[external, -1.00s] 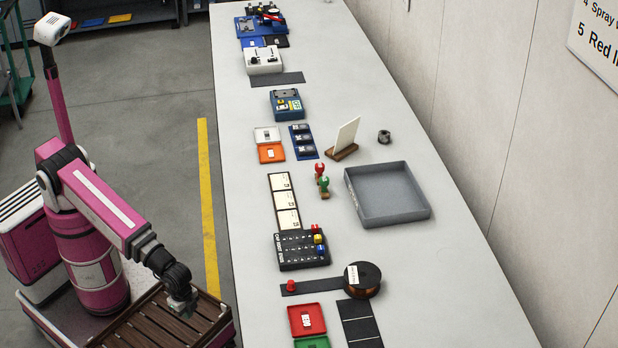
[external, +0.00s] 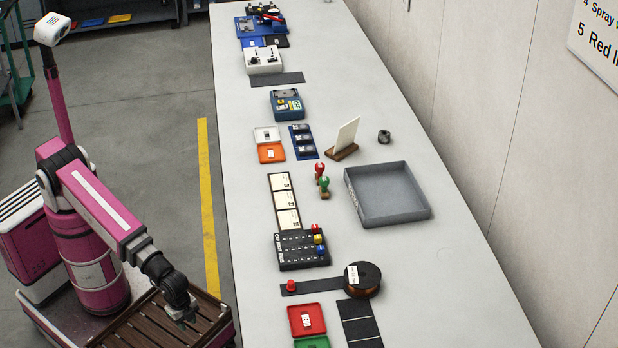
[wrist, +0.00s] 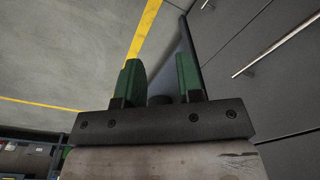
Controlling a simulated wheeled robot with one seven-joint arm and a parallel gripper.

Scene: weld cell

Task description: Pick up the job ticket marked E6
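Several white job tickets (external: 286,200) lie in a column of dark frames on the bench, left of the grey tray. Their markings are too small to read in the external view, so I cannot tell which one is E6. My gripper (external: 186,316) hangs low over the slatted deck of my base, left of the bench and well apart from the tickets. In the wrist view my gripper (wrist: 160,82) shows two green fingers standing apart with nothing between them. No ticket shows in the wrist view.
A black block with coloured pieces (external: 300,250) sits just below the tickets. Red and green stamps (external: 321,180) and a grey tray (external: 388,220) stand to their right. A copper spool (external: 362,280) is nearer. The bench's right side is largely clear.

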